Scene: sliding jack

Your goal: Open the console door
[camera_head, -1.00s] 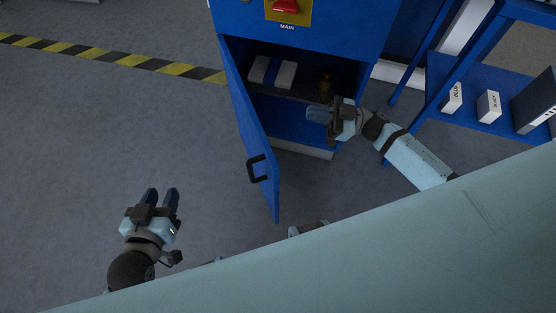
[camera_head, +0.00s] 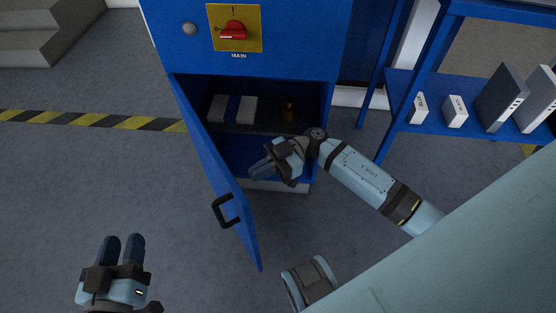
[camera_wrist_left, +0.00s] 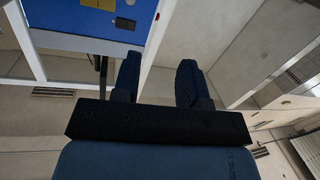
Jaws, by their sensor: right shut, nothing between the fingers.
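The blue console door (camera_head: 216,174) is hinged at the left of the console (camera_head: 290,45) and stands swung well out toward me. Its black handle (camera_head: 226,210) is on the outer face near the free edge. My right gripper (camera_head: 262,161) is shut and empty in front of the console opening, to the right of the door's inner face, with a gap between them in the picture. My left gripper (camera_head: 122,242) is open and empty at lower left, apart from the door and handle. Its two spread fingers also show in the left wrist view (camera_wrist_left: 158,78).
A red switch (camera_head: 233,31) is on the front. A blue shelf (camera_head: 395,100) with several boxes stands at right. Floor left of the door is clear.

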